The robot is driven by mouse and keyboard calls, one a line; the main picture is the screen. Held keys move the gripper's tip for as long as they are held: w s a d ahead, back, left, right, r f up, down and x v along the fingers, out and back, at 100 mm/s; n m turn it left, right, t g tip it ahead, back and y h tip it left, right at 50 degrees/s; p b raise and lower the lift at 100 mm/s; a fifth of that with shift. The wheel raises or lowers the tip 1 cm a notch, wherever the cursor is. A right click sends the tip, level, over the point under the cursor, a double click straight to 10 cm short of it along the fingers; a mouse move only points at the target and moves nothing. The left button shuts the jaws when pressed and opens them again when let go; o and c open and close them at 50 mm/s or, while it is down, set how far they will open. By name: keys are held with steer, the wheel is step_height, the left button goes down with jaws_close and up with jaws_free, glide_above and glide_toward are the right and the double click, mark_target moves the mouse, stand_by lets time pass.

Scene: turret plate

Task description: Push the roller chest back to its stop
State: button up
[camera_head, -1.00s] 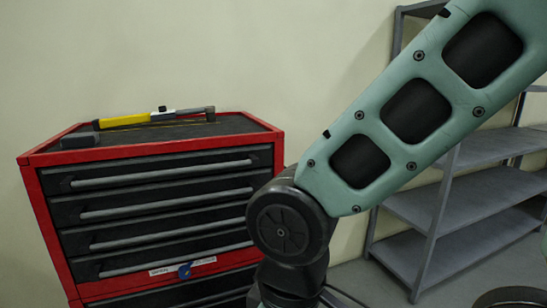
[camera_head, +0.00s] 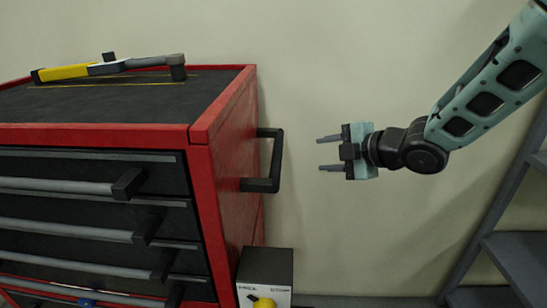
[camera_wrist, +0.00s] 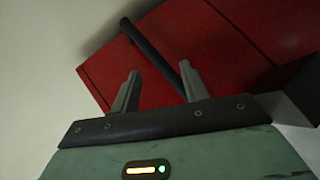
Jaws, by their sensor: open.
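The red roller chest (camera_head: 229,170) with black drawers fills the left of the head view. A black side handle (camera_head: 277,160) stands out from its right side. My gripper (camera_head: 327,153) is open and empty to the right of the handle, fingers pointing left toward it, with a gap between. In the wrist view my two fingers (camera_wrist: 158,88) are apart, and the dark bar of the handle (camera_wrist: 151,57) crosses in front of the chest's red side (camera_wrist: 215,50) beyond them. The chest's wheels and its stop are not visible.
A yellow and grey tool (camera_head: 110,67) lies on the chest top. Grey shelves (camera_head: 515,255) are at the right. The pale wall is behind.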

steer(key=w+a+f+n+g+y+p, duration=0.1)
steer(key=w+a+f+n+y, duration=0.1)
steer(key=w+a+n, duration=0.2)
steer(key=w+a+f+n+g+y, duration=0.1)
steer(key=w+a+f+n+y, duration=0.1)
steer(key=a, duration=0.7)
steer(key=shift+w+f+n+y+p, duration=0.15)
steer(key=shift+w+n+y+p, duration=0.25)
steer(key=shift+w+n+y, duration=0.5)
steer(key=shift+w+a, duration=0.1)
steer(key=shift+w, duration=0.2)
jaws_close()
